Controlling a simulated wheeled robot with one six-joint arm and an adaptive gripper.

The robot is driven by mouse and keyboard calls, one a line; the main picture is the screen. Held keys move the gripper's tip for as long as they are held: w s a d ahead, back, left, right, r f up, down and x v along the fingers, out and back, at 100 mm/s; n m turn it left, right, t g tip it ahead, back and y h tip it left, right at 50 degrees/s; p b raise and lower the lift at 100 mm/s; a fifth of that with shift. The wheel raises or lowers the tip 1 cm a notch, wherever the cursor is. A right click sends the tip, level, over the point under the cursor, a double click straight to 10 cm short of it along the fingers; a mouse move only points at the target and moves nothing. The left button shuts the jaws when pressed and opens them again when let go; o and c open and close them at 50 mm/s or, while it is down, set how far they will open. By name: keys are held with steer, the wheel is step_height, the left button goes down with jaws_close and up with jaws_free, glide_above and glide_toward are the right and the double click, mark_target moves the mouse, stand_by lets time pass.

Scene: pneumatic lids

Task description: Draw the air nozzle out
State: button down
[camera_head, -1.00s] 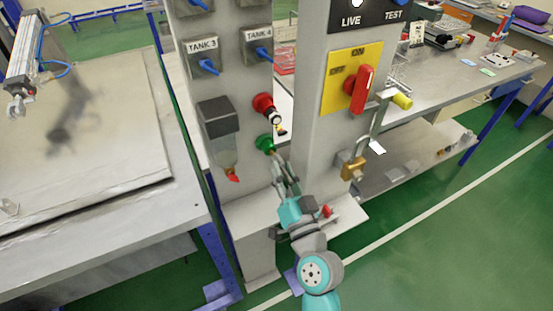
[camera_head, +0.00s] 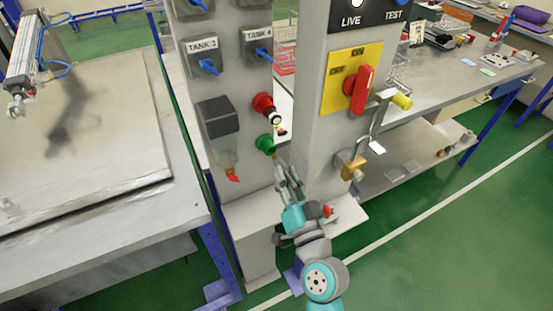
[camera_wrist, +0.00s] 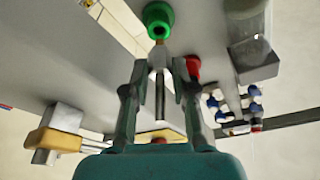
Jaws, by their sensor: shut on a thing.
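The green socket (camera_head: 266,144) is on the front of the grey panel, below a red socket (camera_head: 264,103). In the wrist view the green socket (camera_wrist: 158,18) is at the top, with its dark opening showing. My gripper (camera_head: 284,172) is just below and right of it in the head view. In the wrist view my gripper (camera_wrist: 160,75) is shut on the air nozzle (camera_wrist: 160,100), a slim grey metal piece with a brass tip. The tip points at the green socket and lies close to its rim. I cannot tell how much gap there is between them.
A yellow switch plate (camera_head: 335,98) with a red handle (camera_head: 359,88) and a brass padlock (camera_head: 350,166) are on the pillar to the right. A clear filter bowl (camera_head: 222,155) hangs left of the green socket. A grey ledge (camera_head: 345,212) lies below.

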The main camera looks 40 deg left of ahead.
steer(key=s+d+r, duration=0.1)
steer(key=d+r, duration=0.3)
steer(key=r, duration=0.3)
steer(key=shift+s+d+r, duration=0.15)
steer(key=shift+s+d, duration=0.1)
steer(key=shift+s, duration=0.15)
stand_by(0.5)
stand_by(0.5)
